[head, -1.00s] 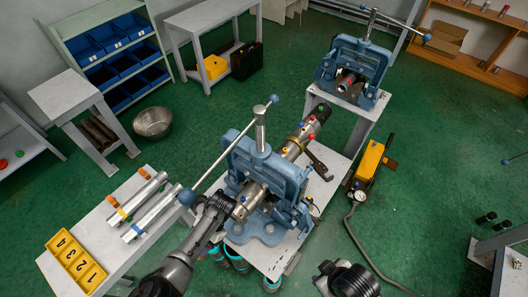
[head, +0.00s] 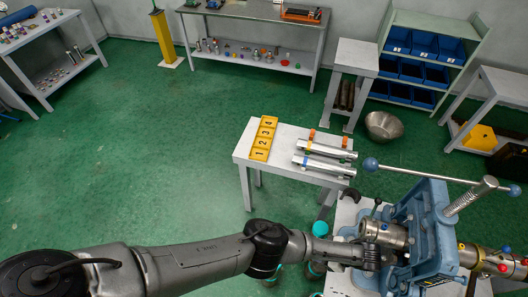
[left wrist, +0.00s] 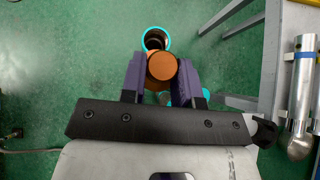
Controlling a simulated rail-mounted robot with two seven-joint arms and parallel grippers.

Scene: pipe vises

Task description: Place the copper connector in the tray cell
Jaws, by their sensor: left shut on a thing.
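The copper connector (left wrist: 162,66) shows its round orange-brown end in the left wrist view, between the two purple fingers of my left gripper (left wrist: 162,78). The gripper is shut on it. In the head view my left gripper (head: 372,257) is beside the near end of the clamped pipe (head: 384,232), and I cannot make out the connector there. My right gripper is not in view.
The blue vise (head: 425,230) and its long handle (head: 415,174) stand close to my left gripper. Two silver pipes (head: 325,147) lie on the white table (head: 285,172) right of the tray. A metal bowl (head: 384,126) is on the floor. The green floor at left is clear.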

